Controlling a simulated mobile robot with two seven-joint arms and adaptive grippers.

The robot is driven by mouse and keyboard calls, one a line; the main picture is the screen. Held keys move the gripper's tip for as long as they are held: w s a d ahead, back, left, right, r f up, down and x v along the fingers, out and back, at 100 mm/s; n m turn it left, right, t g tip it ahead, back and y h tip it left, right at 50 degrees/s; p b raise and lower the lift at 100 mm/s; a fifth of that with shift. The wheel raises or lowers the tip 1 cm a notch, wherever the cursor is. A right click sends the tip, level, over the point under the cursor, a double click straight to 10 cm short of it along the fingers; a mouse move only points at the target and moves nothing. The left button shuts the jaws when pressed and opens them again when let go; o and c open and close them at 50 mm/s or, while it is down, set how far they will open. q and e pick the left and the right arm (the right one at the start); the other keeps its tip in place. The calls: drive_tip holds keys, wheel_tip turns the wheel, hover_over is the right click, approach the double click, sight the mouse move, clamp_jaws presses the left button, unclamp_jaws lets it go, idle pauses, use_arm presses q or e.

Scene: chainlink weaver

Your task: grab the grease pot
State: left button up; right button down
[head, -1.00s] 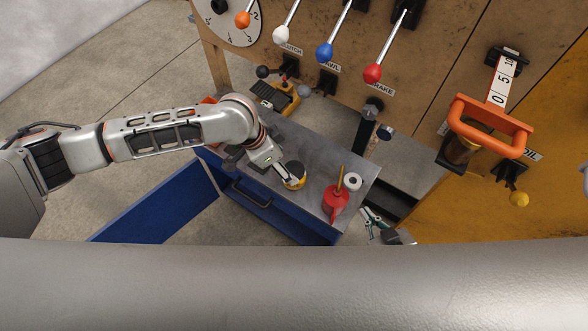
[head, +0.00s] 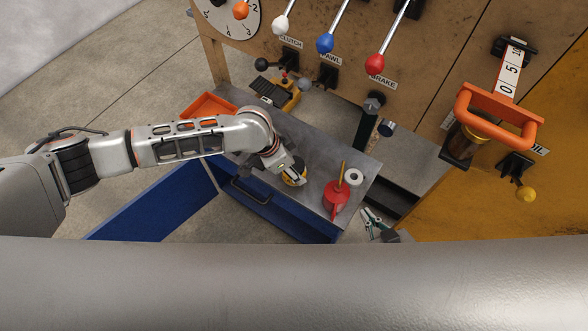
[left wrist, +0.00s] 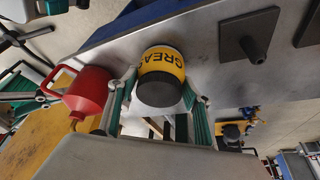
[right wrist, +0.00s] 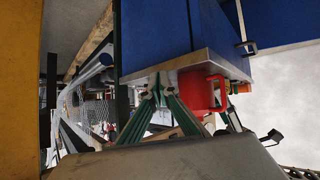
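The grease pot (head: 291,180) stands on the grey top of the blue tool cabinet and is partly covered by my left gripper (head: 293,173) in the head view. My right gripper (head: 374,221) is low beside the cabinet's right end.
A red oil can (head: 335,197) and a white roll (head: 354,177) stand right of the pot. An orange tray (head: 208,106) lies at the cabinet's far left. A lever panel (head: 340,65) rises behind.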

use_arm(q)
drive_tip(key=c, duration=0.4)
drive_tip(key=shift+r, duration=0.1)
